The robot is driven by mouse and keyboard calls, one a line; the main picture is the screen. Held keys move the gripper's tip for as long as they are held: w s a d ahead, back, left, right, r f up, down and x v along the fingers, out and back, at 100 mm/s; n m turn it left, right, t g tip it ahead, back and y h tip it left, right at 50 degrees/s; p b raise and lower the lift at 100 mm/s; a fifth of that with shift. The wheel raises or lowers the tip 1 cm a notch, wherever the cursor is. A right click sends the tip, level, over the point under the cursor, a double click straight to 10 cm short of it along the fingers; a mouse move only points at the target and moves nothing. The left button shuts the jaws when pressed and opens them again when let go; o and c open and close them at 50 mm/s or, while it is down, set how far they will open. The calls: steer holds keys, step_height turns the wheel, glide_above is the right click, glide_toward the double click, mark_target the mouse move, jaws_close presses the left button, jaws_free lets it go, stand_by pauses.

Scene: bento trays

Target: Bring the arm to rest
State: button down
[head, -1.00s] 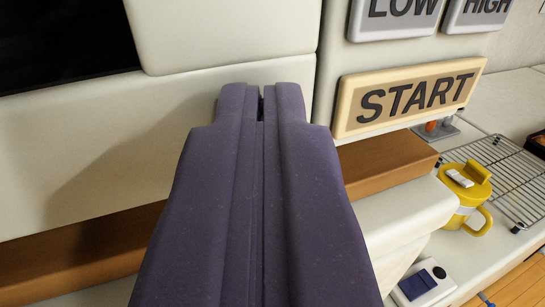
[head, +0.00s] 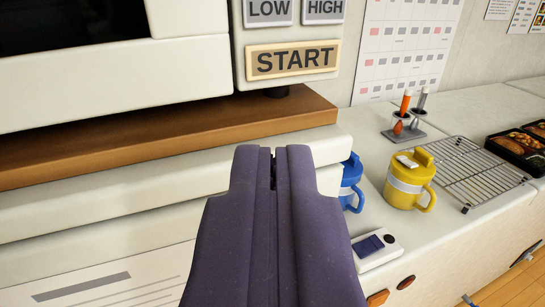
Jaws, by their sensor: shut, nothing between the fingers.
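My gripper (head: 273,155), dark purple, reaches up from the bottom middle of the head view. Its two fingers lie side by side with only a thin slit between them, and nothing is held. The fingertips are in front of the pale ledge, below the brown wooden shelf (head: 180,145). A tan START panel (head: 293,60) is above and slightly right of the fingertips, apart from them. LOW (head: 268,10) and HIGH (head: 323,10) panels sit above it on the pale appliance (head: 120,85).
Right of my gripper on the pale counter stand a blue mug (head: 351,175), partly hidden, a yellow lidded mug (head: 409,180), a white device with a dark blue patch (head: 377,250), a wire rack (head: 465,170), a holder with two upright tools (head: 404,132) and bento trays (head: 520,148).

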steer(key=s+a+r+m+h+b, duration=0.1)
steer(key=a+r+h+b, duration=0.25)
steer(key=a+r, duration=0.6)
steer(key=s+a+r+m+h+b, duration=0.15)
steer(key=a+r+b, duration=0.35)
steer(key=r, duration=1)
steer(key=s+a+r+n+g+y+b, duration=0.1)
steer(key=s+a+r, duration=0.3)
steer(key=s+a, duration=0.5)
steer(key=s+a+r+g+y+b, duration=0.1)
steer(key=s+a+r+b, duration=0.3)
steer(key=s+a, duration=0.4)
steer(key=s+y, duration=0.1)
steer(key=s, duration=0.4)
steer(key=shift+a+r+n+g+y, duration=0.2)
steer(key=shift+a+n+g+y, duration=0.1)
steer(key=shift+a+n+y, duration=0.1)
